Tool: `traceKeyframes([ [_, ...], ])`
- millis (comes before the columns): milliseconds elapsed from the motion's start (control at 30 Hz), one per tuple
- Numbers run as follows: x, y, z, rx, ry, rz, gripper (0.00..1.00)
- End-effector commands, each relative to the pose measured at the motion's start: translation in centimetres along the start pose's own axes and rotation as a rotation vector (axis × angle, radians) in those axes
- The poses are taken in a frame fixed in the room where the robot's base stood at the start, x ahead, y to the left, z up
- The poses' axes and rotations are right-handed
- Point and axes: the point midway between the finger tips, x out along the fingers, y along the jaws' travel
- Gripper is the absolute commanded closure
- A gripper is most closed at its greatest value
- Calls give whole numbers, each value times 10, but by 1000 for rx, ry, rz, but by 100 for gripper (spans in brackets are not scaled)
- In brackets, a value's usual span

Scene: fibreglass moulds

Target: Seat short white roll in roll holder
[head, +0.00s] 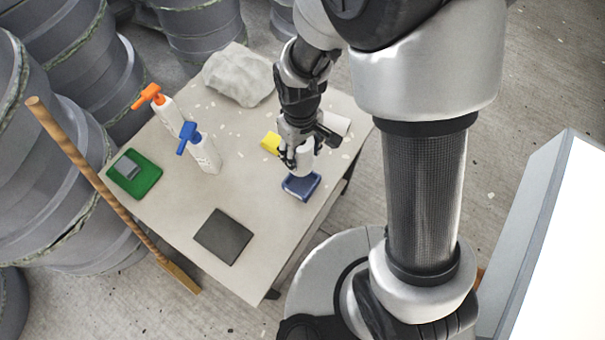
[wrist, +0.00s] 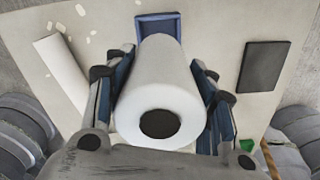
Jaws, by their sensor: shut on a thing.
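My gripper (head: 295,162) is shut on the short white roll (head: 305,157), with a finger on each side of it. In the wrist view the short white roll (wrist: 160,85) fills the middle between the fingers, its dark core hole facing the camera. The blue roll holder (head: 301,186) lies on the table just below the roll in the head view. In the wrist view the blue holder (wrist: 152,24) shows past the roll's far end, partly hidden by it. I cannot tell whether the roll touches the holder.
A longer white roll (wrist: 62,62) lies on the table (head: 190,235). A yellow block (head: 270,143), dark square pad (head: 223,236), green pad (head: 136,176), blue-topped bottle (head: 204,155), orange-topped bottle (head: 167,110) and grey crumpled lump (head: 238,75) share it. The table's front is mostly clear.

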Motion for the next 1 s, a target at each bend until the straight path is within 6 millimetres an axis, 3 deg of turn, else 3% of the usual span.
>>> traceKeyframes([
  [33, 19, 0, 1, 1, -4, -1, 79],
  [100, 38, 0, 1, 1, -5, -1, 79],
  [300, 77, 0, 0, 1, -1, 0, 79],
  [567, 95, 0, 0, 2, 1, 0, 79],
  [800, 129, 0, 0, 2, 0, 0, 79],
  [1000, 128, 1, -1, 2, 2, 1, 79],
])
